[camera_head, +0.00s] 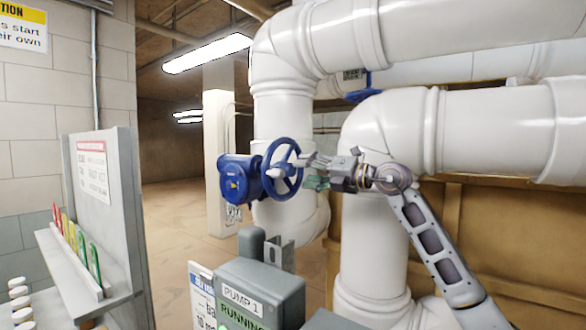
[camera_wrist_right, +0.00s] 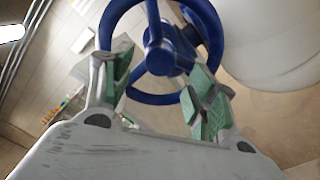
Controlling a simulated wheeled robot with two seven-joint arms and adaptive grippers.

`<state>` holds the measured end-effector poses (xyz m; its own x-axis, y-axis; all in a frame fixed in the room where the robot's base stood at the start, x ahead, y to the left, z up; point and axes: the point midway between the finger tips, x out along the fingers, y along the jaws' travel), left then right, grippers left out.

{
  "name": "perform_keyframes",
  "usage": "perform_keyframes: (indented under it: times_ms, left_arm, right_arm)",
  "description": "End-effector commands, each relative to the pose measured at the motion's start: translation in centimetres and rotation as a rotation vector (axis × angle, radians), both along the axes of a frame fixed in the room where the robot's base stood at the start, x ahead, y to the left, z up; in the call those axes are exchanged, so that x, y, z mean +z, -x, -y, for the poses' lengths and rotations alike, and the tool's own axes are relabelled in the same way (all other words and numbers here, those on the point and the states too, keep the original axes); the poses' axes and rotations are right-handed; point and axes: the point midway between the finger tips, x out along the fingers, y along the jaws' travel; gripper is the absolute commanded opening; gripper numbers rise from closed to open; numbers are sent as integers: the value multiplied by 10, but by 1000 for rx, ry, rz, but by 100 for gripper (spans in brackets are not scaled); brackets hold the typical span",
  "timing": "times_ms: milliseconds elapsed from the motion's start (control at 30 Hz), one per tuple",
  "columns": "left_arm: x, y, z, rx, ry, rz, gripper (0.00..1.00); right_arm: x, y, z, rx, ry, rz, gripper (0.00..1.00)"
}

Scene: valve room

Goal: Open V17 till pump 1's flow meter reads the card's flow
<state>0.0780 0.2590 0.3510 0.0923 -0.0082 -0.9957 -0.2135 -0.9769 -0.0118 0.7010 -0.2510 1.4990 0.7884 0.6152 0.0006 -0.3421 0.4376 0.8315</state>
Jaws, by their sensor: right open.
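A blue handwheel (camera_head: 282,168) with a blue gearbox body (camera_head: 236,182) sits on a white vertical pipe; I cannot read a valve tag on it. My right gripper (camera_head: 308,172) is at the wheel's right side. In the right wrist view the wheel (camera_wrist_right: 153,99) lies ahead of the open gripper (camera_wrist_right: 160,85), its hub and a spoke between the green-padded fingers. I cannot tell whether a finger touches the rim. A grey box labelled PUMP 1 (camera_head: 243,298) shows green RUNNING text at the bottom. A card (camera_head: 200,300) stands partly hidden beside it. My left gripper is out of view.
Large white pipes (camera_head: 480,130) fill the right side. A grey board with a notice (camera_head: 92,170) and a shelf with coloured tags (camera_head: 78,250) stand at left. Open floor (camera_head: 170,215) shows between the board and the valve.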

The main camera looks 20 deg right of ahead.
Motion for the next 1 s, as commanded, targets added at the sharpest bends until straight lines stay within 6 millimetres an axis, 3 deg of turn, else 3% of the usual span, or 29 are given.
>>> perform_keyframes:
  times_ms: [400,900,1000]
  left_arm:
    - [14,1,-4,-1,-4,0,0]
    - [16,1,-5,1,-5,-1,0]
    - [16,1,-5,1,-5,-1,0]
  right_arm:
    - [1,-35,-27,1,-1,0,58]
    - [0,-42,-33,-1,1,-1,58]
    - [0,-42,-33,0,0,0,45]
